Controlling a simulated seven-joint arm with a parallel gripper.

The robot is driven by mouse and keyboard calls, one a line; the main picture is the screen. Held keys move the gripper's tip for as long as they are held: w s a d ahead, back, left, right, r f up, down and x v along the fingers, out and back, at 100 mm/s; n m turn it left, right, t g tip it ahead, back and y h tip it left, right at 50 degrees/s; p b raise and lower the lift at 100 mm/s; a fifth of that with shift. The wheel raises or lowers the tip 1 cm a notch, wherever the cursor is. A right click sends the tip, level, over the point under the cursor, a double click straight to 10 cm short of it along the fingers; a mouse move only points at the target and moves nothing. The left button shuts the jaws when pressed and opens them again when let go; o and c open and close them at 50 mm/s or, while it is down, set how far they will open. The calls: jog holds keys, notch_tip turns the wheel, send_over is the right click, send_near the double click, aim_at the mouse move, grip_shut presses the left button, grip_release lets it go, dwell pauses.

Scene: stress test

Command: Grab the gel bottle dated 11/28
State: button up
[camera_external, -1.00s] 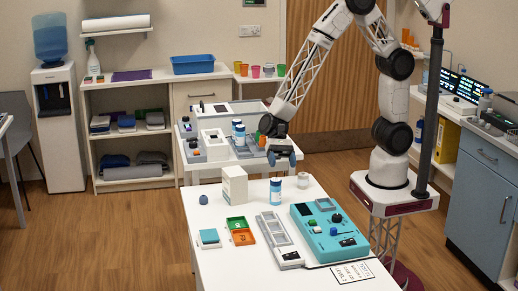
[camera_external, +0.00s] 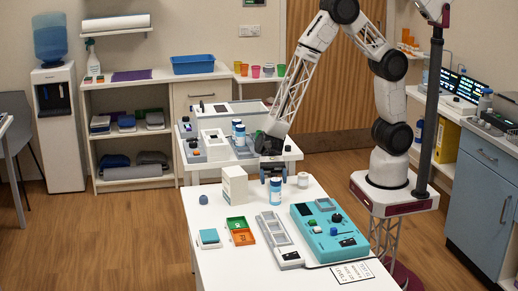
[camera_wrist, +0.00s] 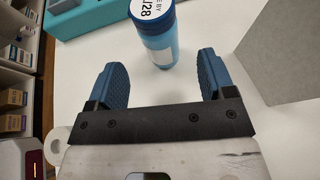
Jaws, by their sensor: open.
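A blue bottle (camera_external: 275,194) with a white label stands upright on the near white table. In the wrist view the bottle (camera_wrist: 162,50) has a round white cap label, cut off by the top edge; "28" and part of "BY" can be read. My gripper (camera_external: 273,170) is just behind and above the bottle in the external view. In the wrist view my gripper (camera_wrist: 160,62) is open, its two blue fingers apart, with the bottle beyond and between their tips. Nothing is held.
A white box (camera_external: 234,186) stands close left of the bottle, and a small white jar (camera_external: 302,180) to its right. A teal device (camera_external: 325,235) and green and orange trays (camera_external: 240,232) lie nearer. More blue-and-white bottles (camera_external: 240,135) stand on the back table.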

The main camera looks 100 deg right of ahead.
aim_at(275, 192)
jog(key=shift+x, duration=0.9)
jog(key=shift+x, duration=2.55)
jog(key=shift+c, duration=0.2)
jog(key=c, duration=1)
